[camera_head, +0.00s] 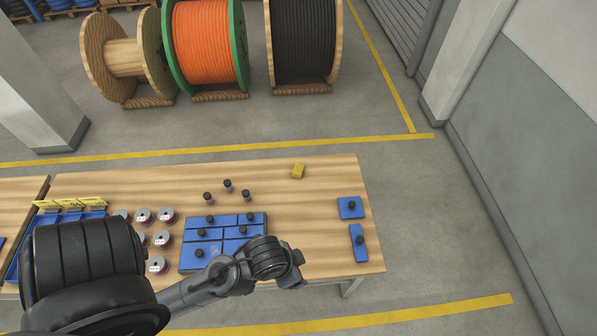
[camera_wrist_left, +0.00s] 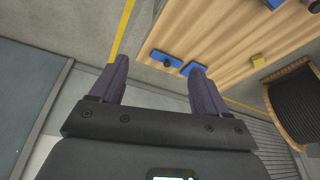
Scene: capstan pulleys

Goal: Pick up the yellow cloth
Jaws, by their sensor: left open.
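The yellow cloth (camera_head: 298,171) is a small folded block near the far edge of the wooden table, right of the middle. In the left wrist view, the yellow cloth (camera_wrist_left: 258,60) shows at the right, near the table edge. My left gripper (camera_head: 293,270) is over the table's near edge, well apart from the cloth. The left wrist view shows my left gripper (camera_wrist_left: 158,66) open, with two dark fingers apart and nothing between them. My right gripper is not in view.
The table (camera_head: 320,230) holds blue blocks with black knobs (camera_head: 350,207) at the right, a blue panel (camera_head: 205,257), small spools (camera_head: 143,216) and several dark pegs (camera_head: 228,186). Bare wood surrounds the cloth. Large cable reels (camera_head: 205,45) stand on the floor beyond.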

